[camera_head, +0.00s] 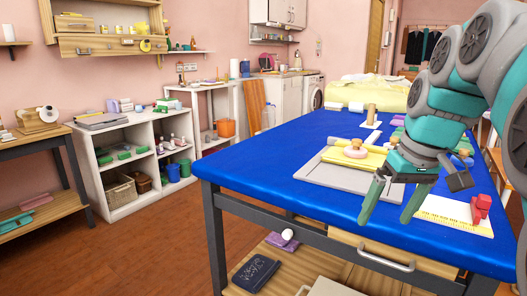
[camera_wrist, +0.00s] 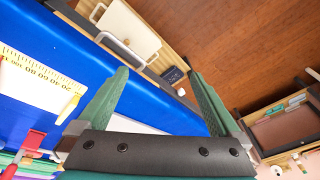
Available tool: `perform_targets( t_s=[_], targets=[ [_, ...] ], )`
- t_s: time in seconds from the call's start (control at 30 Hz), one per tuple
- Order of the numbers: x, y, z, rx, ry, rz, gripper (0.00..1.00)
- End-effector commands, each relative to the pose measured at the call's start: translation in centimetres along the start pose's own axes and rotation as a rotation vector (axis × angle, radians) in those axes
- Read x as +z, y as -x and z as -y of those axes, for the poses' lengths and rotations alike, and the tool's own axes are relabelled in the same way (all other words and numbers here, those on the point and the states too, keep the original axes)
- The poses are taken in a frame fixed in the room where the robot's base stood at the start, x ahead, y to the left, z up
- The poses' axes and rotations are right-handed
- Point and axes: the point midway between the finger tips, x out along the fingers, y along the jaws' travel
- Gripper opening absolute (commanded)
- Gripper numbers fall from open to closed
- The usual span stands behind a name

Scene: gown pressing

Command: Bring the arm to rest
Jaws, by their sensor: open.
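My gripper (camera_head: 393,207) hangs at the near edge of the blue-topped table (camera_head: 262,160), pointing down. Its two green fingers are spread apart with nothing between them. In the wrist view, my gripper (camera_wrist: 157,88) also shows open and empty, with the blue table edge and the floor beyond the fingers. My arm comes in from the upper right of the head view, bent at several joints.
On the table are a grey board (camera_head: 325,175), a pink round item (camera_head: 355,150), a yellow cloth (camera_head: 372,160), a ruler sheet (camera_head: 437,209) and a red clamp-like item (camera_head: 481,208). A drawer handle (camera_head: 386,259) juts from the front. Open floor (camera_head: 150,240) lies left.

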Motion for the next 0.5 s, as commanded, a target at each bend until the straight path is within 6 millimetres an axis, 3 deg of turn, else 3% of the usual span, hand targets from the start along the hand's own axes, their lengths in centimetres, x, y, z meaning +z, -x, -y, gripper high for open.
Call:
perform_targets(
  t_s=[0.2, 0.5],
  targets=[
    [5.7, -5.6, 3.7, 0.003, -0.045, 0.103, 1.00],
    [15.5, -13.0, 7.1, 0.042, -0.100, 0.240, 1.00]
  ],
)
